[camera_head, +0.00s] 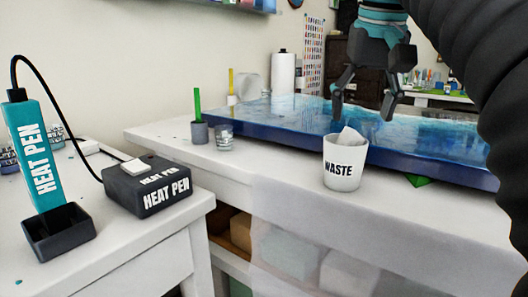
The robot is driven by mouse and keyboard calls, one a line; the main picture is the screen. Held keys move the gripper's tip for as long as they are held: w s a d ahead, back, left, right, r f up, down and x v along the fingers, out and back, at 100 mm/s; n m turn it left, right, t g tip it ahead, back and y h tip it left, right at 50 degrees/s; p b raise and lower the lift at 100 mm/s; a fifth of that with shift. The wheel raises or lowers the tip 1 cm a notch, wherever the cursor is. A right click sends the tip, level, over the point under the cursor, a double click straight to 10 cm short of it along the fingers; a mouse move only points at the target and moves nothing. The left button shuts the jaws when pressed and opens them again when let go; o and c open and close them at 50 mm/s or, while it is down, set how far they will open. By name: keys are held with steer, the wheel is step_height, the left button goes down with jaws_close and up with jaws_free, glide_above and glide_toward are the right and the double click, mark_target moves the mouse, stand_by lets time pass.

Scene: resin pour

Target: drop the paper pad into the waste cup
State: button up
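The waste cup (342,172) is white with the word WASTE on it and stands upright near the front edge of the white table. A white paper pad (351,136) sits in the cup's mouth, with its top sticking up above the rim; its lower part is hidden by the cup wall. My gripper (363,113) is above and slightly right of the cup, fingers pointing down and spread apart. Nothing shows between the fingers, and they look clear of the pad.
A blue resin slab (280,117) lies behind the cup. A dark holder with a green stick (199,131) and a small glass (223,137) stand to the left. A heat pen (36,150) stands in its dark base on the left table. A gap separates the tables.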

steer(key=shift+r, duration=0.1)
steer(key=shift+v, duration=1.2)
steer(key=s, duration=1.2)
steer(key=shift+a+r, duration=0.15)
steer(key=shift+a, duration=0.1)
steer(key=shift+s, duration=0.15)
